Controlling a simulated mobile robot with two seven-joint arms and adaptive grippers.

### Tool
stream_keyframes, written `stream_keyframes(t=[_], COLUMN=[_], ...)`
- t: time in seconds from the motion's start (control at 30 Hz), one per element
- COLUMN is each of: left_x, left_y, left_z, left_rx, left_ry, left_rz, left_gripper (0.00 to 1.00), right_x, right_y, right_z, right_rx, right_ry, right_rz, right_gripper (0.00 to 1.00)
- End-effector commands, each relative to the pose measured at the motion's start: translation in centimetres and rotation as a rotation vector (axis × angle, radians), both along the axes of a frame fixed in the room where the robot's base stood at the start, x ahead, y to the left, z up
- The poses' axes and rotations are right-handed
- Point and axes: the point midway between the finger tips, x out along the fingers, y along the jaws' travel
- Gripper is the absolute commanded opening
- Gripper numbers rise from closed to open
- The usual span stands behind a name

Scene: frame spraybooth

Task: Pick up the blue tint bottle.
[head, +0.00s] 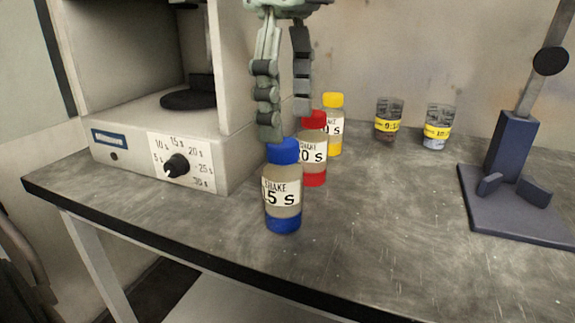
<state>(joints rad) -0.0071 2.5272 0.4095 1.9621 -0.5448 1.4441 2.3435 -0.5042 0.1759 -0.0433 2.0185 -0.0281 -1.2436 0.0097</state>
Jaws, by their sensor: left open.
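The blue tint bottle (283,187) stands upright on the table, nearest the front edge. It has a blue cap, a blue band at its base and a white label reading "SHAKE" and "5 S", partly cut off at its left side. My left gripper (287,125) hangs from the top of the view with its two fingers apart and pointing down. It is empty. Its left fingertip is just above or behind the blue cap in the picture; I cannot tell the exact gap. My right gripper is not in view.
A red-capped bottle (314,150) and a yellow-capped bottle (334,120) stand close behind. A shaker machine (180,145) with a dial is at left. The front-right table (400,230) is clear.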

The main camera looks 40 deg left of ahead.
Motion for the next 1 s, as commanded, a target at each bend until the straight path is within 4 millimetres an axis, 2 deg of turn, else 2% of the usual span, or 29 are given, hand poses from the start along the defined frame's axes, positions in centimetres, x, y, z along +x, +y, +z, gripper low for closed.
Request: stream_keyframes(t=[0.17, 0.53, 0.7, 1.0], left_x=[-0.4, -0.9, -0.8, -0.8], left_y=[0.2, 0.2, 0.2, 0.3], left_z=[-0.5, -5.1, -7.2, -7.6], left_rx=[0.03, 0.026, 0.026, 0.027], left_ry=[0.01, 0.013, 0.01, 0.008], left_rz=[0.012, 0.01, 0.012, 0.013], left_gripper=[0.69, 0.69, 0.69, 0.68], right_x=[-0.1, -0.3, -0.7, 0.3], right_y=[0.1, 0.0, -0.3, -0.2], right_z=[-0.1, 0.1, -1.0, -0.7], right_rx=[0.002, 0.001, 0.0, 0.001], right_ry=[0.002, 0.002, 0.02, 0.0], right_rz=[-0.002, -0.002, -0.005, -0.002], right_gripper=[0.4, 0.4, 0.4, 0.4])
